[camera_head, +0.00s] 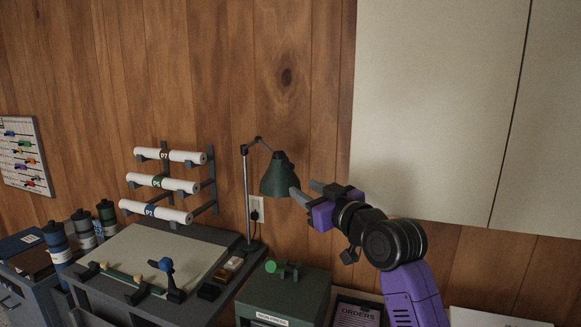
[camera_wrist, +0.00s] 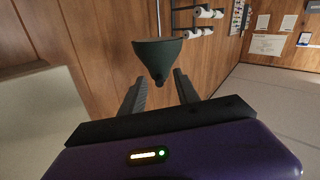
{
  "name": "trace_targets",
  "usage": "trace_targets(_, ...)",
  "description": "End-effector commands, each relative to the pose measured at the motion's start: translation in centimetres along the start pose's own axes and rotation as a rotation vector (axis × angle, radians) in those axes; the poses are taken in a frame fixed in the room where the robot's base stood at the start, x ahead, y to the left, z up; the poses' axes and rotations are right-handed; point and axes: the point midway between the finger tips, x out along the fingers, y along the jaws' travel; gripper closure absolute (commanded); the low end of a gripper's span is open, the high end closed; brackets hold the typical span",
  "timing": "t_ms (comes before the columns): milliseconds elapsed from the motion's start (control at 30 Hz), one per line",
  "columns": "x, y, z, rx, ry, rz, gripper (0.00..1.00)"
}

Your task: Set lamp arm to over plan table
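The lamp has a dark green shade (camera_head: 278,176) on a jointed arm (camera_head: 258,142) and an upright grey post (camera_head: 247,200). The shade hangs to the right of the post, beyond the right edge of the plan table (camera_head: 226,238). My gripper (camera_head: 303,191) is just right of the shade with its fingers pointing left at it. In the wrist view the shade (camera_wrist: 158,60) is ahead of the fingertips (camera_wrist: 160,85), about centred between them. The two fingers are apart with nothing between them. I cannot tell whether a fingertip touches the shade.
A wall rack (camera_head: 164,165) with rolled plans is above the table. A green box (camera_head: 284,298) with a round green knob and an orders clipboard (camera_head: 357,312) are below my arm. A pale cabinet (camera_head: 440,110) hangs close behind my arm. Several dark canisters (camera_head: 82,228) stand at left.

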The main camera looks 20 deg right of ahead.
Motion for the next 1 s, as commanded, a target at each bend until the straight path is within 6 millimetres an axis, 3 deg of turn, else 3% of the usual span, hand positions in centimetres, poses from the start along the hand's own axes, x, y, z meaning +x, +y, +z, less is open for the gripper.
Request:
trace_targets(67, 0.5, 0.6, -2.1, -0.022, 0.003, -0.007, 0.62)
trace_targets(200, 1.0, 0.9, -3.3, -0.038, 0.002, -0.012, 0.62)
trace_targets(700, 7.2, 0.9, -3.5, -0.038, 0.001, -0.013, 0.62)
trace_targets(1000, 8.6, 0.8, -3.4, -0.037, 0.003, -0.012, 0.62)
